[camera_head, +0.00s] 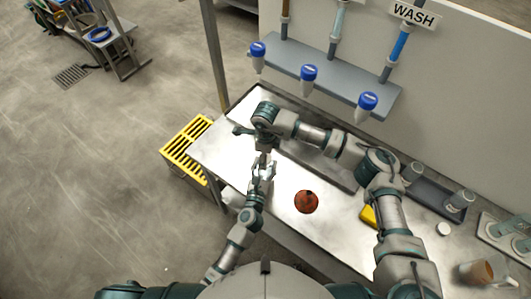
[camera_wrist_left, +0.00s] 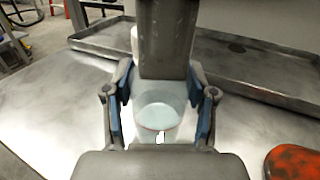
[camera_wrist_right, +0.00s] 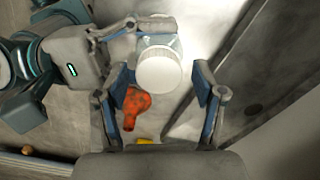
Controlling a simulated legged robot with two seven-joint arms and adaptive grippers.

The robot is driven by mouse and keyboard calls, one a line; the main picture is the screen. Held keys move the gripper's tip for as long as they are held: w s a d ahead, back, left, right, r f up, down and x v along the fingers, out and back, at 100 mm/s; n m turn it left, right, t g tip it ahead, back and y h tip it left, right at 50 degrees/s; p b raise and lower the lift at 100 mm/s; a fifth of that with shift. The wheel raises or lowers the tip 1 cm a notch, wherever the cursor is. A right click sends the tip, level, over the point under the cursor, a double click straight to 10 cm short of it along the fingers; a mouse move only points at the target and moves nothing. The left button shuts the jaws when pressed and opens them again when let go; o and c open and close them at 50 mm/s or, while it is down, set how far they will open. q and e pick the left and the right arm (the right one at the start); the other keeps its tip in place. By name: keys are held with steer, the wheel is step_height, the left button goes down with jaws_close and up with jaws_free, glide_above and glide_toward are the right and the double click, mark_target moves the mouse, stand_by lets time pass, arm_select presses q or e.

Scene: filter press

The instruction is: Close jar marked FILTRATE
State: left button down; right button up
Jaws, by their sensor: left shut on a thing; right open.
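My left gripper (camera_head: 263,172) is shut on a clear glass jar (camera_wrist_left: 158,112), held upright over the left part of the bench. In the left wrist view the jar sits between the two blue finger pads, with a pale, bluish content. In the right wrist view a round white lid (camera_wrist_right: 160,73) is at the jar's near end; I cannot tell how tightly it sits. My right gripper (camera_wrist_right: 161,84) is open, with its fingers on either side of the lid and apart from it. A grey part hides the jar's top in the left wrist view. I cannot read any FILTRATE marking.
An orange-red flask-like object (camera_head: 306,202) lies on the metal bench, right of the jar. A yellow item (camera_head: 369,216) and a small white round piece (camera_head: 443,229) are farther right. A shallow tray (camera_head: 335,172) lies along the back. Blue-capped vessels (camera_head: 309,73) hang from a grey shelf.

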steer(key=c, duration=1.2)
steer(key=o, duration=1.3)
step_height(320, 180, up, 12)
steer(key=shift+w+f, duration=0.1)
